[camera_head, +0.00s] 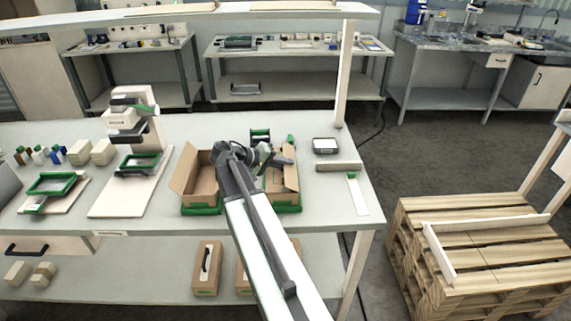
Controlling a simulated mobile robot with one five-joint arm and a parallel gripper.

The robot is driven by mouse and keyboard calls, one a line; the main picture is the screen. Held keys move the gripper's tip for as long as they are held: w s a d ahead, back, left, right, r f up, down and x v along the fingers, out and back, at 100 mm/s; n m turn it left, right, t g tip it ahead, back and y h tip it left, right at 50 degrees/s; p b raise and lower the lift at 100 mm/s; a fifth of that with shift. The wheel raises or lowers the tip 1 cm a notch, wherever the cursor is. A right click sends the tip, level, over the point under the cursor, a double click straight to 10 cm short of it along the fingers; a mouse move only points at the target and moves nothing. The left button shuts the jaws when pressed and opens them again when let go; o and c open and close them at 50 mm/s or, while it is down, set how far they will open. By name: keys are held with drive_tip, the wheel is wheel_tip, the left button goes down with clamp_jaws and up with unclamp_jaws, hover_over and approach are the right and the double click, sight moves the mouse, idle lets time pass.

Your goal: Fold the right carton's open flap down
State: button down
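The right carton (283,180) is a brown box in a green base on the workbench. My arm hides its left side. A brown flap (289,153) stands up at its far right edge. My dark gripper (270,158) is over the far part of this carton, just left of the flap. I cannot tell whether it touches the flap, and its fingers are too small to show whether they are open or shut. The left carton (205,188) sits in its own green base, with a brown flap (184,168) raised on its left side.
The workbench (335,205) has clear room at the right front. A white post (344,75) rises behind. A black-and-green item (260,135) stands behind my gripper. A wooden pallet (480,250) is at right.

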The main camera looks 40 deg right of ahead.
drive_tip(key=c, duration=1.6)
unclamp_jaws()
drive_tip(key=shift+s, duration=0.1)
drive_tip(key=shift+c, duration=0.2)
